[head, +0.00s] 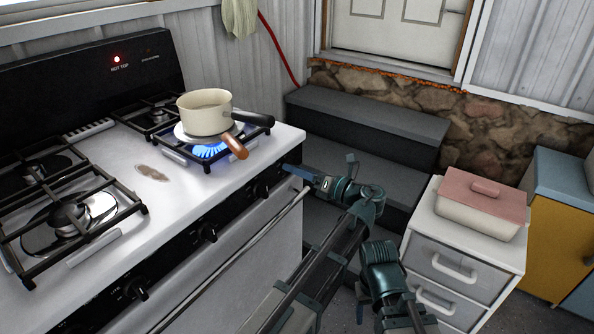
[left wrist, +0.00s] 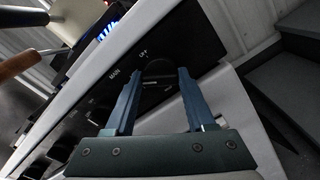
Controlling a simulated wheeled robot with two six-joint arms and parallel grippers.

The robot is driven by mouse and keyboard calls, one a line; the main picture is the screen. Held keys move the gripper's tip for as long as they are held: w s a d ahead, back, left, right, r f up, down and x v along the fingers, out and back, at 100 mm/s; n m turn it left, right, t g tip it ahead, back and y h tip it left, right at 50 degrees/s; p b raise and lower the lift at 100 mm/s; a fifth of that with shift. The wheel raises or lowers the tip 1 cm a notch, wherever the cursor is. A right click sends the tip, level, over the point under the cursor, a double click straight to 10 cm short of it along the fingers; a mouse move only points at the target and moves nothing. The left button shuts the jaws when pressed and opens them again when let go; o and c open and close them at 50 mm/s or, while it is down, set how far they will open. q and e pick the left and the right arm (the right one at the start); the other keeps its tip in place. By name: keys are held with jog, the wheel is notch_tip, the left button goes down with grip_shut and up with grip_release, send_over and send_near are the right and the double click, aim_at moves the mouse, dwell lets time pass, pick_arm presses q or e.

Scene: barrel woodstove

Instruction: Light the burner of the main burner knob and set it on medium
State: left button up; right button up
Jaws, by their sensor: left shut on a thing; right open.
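The main burner knob (left wrist: 158,72) is dark and round, at the right end of the black control panel, with MAIN and OFF labels beside it. My left gripper (head: 296,171) is shut on it, one blue finger on each side in the left wrist view (left wrist: 158,88). The knob's pointer cannot be read. The front right burner (head: 208,152) burns with a blue flame under a cream saucepan (head: 204,112). Blue flame also shows in the left wrist view (left wrist: 107,32). My right gripper (head: 386,308) is open and empty low at the bottom, away from the stove.
Other knobs (head: 207,232) line the panel above the oven handle (head: 235,262). Dark steps (head: 365,115) stand behind. A white drawer cabinet (head: 455,262) with a pink-lidded dish (head: 482,205) stands right.

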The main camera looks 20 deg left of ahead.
pick_arm(q)
grip_shut()
jog(key=shift+n, duration=0.4)
jog(key=n, duration=0.4)
jog(key=shift+n, duration=0.4)
jog(key=n, duration=1)
jog(key=shift+n, duration=0.4)
jog(key=n, duration=0.5)
jog(key=shift+n, duration=0.3)
